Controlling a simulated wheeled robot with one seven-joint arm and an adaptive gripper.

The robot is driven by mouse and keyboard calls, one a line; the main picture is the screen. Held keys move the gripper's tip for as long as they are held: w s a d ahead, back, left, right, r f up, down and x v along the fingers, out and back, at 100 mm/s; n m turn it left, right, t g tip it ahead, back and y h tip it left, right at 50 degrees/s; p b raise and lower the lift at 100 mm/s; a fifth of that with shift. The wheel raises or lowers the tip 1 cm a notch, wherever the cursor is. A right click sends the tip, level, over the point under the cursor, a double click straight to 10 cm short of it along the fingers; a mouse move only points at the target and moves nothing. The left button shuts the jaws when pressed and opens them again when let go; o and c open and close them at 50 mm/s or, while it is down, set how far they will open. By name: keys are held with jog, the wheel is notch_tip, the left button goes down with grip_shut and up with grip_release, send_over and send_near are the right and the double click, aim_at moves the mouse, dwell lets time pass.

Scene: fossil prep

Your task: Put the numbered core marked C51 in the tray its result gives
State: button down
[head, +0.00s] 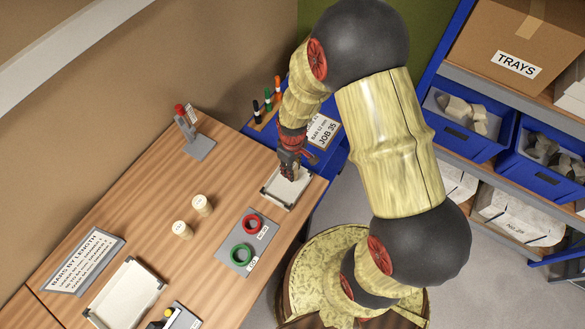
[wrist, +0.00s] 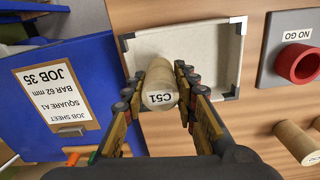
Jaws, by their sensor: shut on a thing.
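My gripper (wrist: 159,76) is shut on a pale cylindrical core (wrist: 160,92) with C51 printed on its end face. The white tray (wrist: 212,40) with dark corners lies behind and beneath the core in the wrist view. In the head view my gripper (head: 289,172) is over this small tray (head: 271,194) at the right end of the bench, and the core is hard to make out there. I cannot tell whether the core touches the tray. A second, larger white tray (head: 101,313) lies at the lower left. Both trays show no contents.
A grey plate carries a red NO GO ring (head: 252,224) and a green GO ring (head: 241,254). Two other cores (head: 202,205) stand left of it. A job sheet (wrist: 58,92) reads JOB 35, BAR 62 mm. A sign (head: 88,262) and a gauge stand (head: 198,145) are on the bench.

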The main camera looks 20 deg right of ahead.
jog(key=shift+f+b, duration=0.4)
jog(key=shift+f, duration=0.2)
jog(key=c, duration=1.3)
grip_release()
notch_tip(320, 180, up, 7)
jog(key=p, duration=0.5)
jog(key=shift+r, duration=0.1)
